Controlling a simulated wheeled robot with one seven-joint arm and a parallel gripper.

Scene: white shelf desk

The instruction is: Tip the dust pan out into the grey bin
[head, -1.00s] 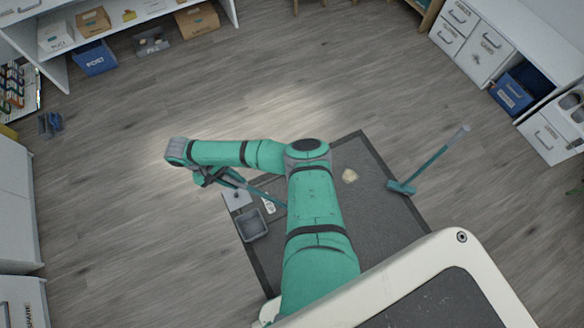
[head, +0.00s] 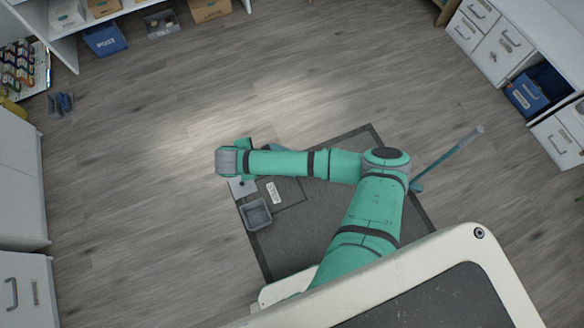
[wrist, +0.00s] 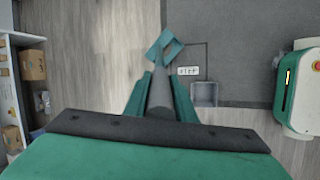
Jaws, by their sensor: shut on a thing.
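My gripper (wrist: 161,84) is shut on the grey handle of the teal dust pan (wrist: 175,49). In the wrist view the pan is beyond the fingertips, above the mat's edge, and looks turned at an angle. I cannot tell whether anything lies in it. In the head view my wrist hides most of the gripper, and a bit of teal, probably the pan (head: 279,147), shows behind my forearm. The grey bin (head: 256,214) is an open square box at the mat's left edge. In the wrist view the bin (wrist: 205,94) is right of and below the pan, apart from it.
The dark mat (head: 310,233) lies on a wood floor. A white label (head: 273,193) lies near the bin. A long-handled broom (head: 452,158) stands at the mat's right, partly hidden by my arm.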

